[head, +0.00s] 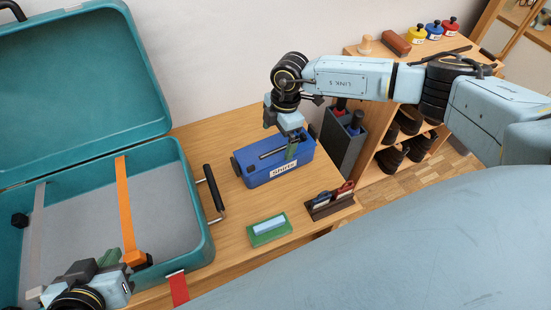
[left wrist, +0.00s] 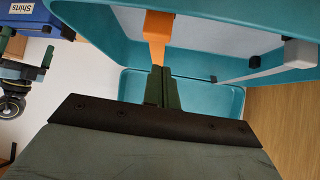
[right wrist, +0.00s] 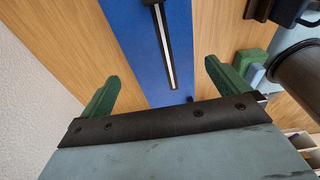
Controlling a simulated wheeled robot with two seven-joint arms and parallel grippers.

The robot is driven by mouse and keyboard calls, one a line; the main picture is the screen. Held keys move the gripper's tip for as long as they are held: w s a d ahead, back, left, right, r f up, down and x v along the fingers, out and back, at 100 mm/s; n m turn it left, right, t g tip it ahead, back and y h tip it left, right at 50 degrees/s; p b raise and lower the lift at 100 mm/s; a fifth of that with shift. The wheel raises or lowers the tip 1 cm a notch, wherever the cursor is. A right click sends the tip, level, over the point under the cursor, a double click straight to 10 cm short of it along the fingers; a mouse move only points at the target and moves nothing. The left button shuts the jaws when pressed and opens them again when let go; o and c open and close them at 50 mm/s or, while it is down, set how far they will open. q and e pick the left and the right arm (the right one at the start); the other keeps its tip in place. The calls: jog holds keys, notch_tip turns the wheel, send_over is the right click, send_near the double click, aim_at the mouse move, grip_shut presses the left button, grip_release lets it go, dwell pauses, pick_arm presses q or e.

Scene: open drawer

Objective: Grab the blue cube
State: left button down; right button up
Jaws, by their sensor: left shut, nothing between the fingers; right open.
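I see no plain blue cube.
The teal case (head: 200,222) has its lid up and an orange strap (head: 124,205). A shelf unit (head: 375,58) stands behind.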

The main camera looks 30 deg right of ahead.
aim_at(275, 148)
jog(key=shift+f, duration=0.2)
jog(key=shift+s+a+f+b, duration=0.1)
jog(key=shift+a+f+b, duration=0.05)
jog(key=shift+f+b, duration=0.35)
jog(key=shift+a+f+b, duration=0.1)
jog(key=shift+f+b, duration=0.25)
jog(key=shift+f, duration=0.25)
jog(key=shift+a+f+b, duration=0.2)
jog(key=shift+f+b, duration=0.5)
jog(key=shift+f, duration=0.6)
jog(key=c, duration=1.1)
pick_arm(q)
jog(key=w+d+r+t+h, duration=0.1)
jog(key=w+d+r+t, duration=0.1)
jog(key=r+t, duration=0.2)
jog(key=w+d+r+t+h, duration=0.1)
jog(key=w+r+t+h, duration=0.1)
jog(key=r, duration=0.5)
jog(key=w+t, duration=0.1)
jog(key=t, duration=0.1)
jog(key=shift+d+r+m+t, duration=0.3)
jog(key=shift+d, duration=0.1)
pick_arm(e)
jog(key=shift+o, duration=0.2)
